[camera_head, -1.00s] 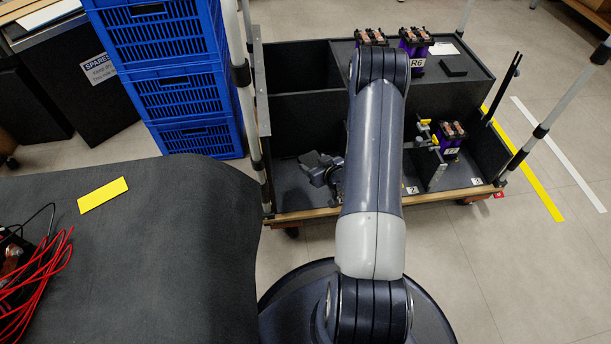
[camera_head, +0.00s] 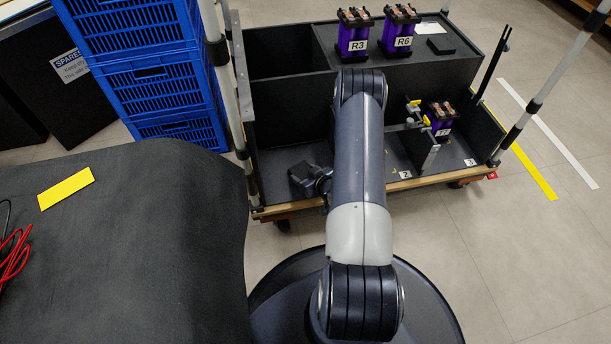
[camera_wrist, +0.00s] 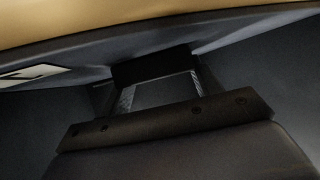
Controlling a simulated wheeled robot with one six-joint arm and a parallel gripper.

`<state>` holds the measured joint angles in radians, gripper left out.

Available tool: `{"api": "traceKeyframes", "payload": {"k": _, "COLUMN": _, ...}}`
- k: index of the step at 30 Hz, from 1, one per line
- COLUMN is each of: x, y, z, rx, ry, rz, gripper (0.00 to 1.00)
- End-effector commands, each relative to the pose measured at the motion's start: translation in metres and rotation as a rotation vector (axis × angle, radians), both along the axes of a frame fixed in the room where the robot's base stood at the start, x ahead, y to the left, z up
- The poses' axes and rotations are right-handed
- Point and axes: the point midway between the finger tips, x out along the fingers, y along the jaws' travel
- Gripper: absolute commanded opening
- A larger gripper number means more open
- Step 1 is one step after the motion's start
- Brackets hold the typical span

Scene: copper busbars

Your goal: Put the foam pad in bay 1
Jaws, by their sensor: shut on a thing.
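My gripper (camera_wrist: 160,92) is shut on a dark block, which I take to be the foam pad (camera_wrist: 150,65). The block spans both fingertips in the wrist view, and its underside is hidden. In the head view my gripper (camera_head: 303,176) is low in the left front compartment of the black cart, taken as bay 1 (camera_head: 272,182), behind the wooden front edge. A white label (camera_wrist: 32,74), only partly in view, lies near the wooden edge (camera_wrist: 120,22) in the wrist view. I cannot tell whether the pad touches the bay floor.
Bays marked 2 (camera_head: 405,174) and 3 (camera_head: 470,162) lie to the right. A purple unit (camera_head: 440,122) stands by a clamp and divider (camera_head: 428,152). Purple units R3 (camera_head: 354,38) and R6 (camera_head: 399,36) stand on the upper deck. Blue crates (camera_head: 160,90) and a post (camera_head: 226,75) are left.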

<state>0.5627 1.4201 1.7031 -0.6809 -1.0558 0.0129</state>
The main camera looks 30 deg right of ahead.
Motion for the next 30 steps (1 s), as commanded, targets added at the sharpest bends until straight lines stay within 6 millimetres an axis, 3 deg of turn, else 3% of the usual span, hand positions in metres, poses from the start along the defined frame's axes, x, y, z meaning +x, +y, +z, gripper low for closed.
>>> {"api": "traceKeyframes", "payload": {"k": 9, "x": 0.0, "y": 0.0, "z": -0.004, "rx": 0.0, "ry": -0.001, "rz": 0.0, "gripper": 0.4}}
{"api": "traceKeyframes", "payload": {"k": 10, "x": 0.0, "y": 0.0, "z": -0.002, "rx": 0.0, "ry": -0.001, "rz": 0.0, "gripper": 0.63}}
{"api": "traceKeyframes", "payload": {"k": 17, "x": 0.0, "y": 0.0, "z": -0.001, "rx": 0.0, "ry": -0.001, "rz": 0.0, "gripper": 0.82}}
{"api": "traceKeyframes", "payload": {"k": 28, "x": 0.0, "y": 0.0, "z": 0.005, "rx": 0.0, "ry": -0.001, "rz": 0.0, "gripper": 0.83}}
{"api": "traceKeyframes", "payload": {"k": 30, "x": -0.01, "y": -0.002, "z": 0.01, "rx": 0.002, "ry": 0.001, "rz": -0.003, "gripper": 0.83}}
